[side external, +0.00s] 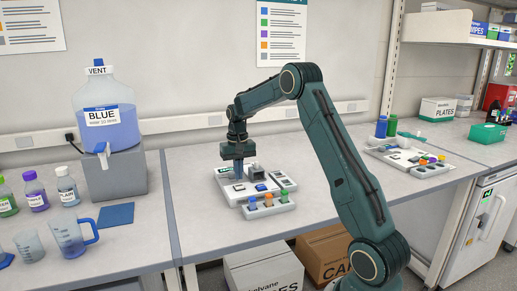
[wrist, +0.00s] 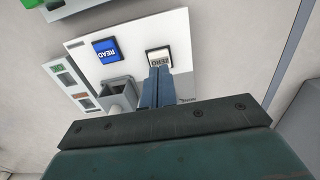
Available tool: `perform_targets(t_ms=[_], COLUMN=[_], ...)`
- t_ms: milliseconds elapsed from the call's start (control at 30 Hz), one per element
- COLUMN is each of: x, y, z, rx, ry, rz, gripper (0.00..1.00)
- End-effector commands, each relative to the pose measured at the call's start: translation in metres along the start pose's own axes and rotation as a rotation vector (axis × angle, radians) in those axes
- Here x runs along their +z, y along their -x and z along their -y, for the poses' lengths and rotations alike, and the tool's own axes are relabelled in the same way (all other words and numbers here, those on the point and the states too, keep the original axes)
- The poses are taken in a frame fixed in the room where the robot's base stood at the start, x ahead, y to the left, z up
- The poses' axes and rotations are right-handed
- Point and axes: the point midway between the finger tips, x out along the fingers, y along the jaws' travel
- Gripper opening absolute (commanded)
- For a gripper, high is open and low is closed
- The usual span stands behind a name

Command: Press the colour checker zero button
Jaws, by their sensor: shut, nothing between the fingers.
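The colour checker (side external: 235,189) is a white, flat device on the middle bench, and it fills the upper part of the wrist view (wrist: 131,70). Its pale ZERO button (wrist: 159,55) sits in a dark frame, with the blue READ button (wrist: 106,50) to its left. My gripper (wrist: 158,72) is shut and empty, with its blue-grey fingertips at the lower edge of the ZERO button. They hide part of that edge, and I cannot tell whether they touch it. In the side view my gripper (side external: 238,172) points down over the device.
A grey square holder (wrist: 117,95) stands on the device, left of my fingers. A rack with blue, orange and green-capped vials (side external: 268,206) stands at the device's front. A blue-liquid carboy (side external: 107,115) and several bottles stand on the left bench.

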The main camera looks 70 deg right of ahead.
Motion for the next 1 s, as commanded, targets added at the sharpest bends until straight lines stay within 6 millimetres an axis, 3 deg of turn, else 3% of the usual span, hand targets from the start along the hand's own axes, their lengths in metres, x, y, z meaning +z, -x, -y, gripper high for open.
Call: perform_targets(t_ms=[700, 1000], x=[0.000, 0.000], y=[0.036, 0.041], z=[0.000, 0.000], rx=[0.000, 0.000], ry=[0.000, 0.000], rz=[-0.001, 0.000], gripper=[0.00, 0.00])
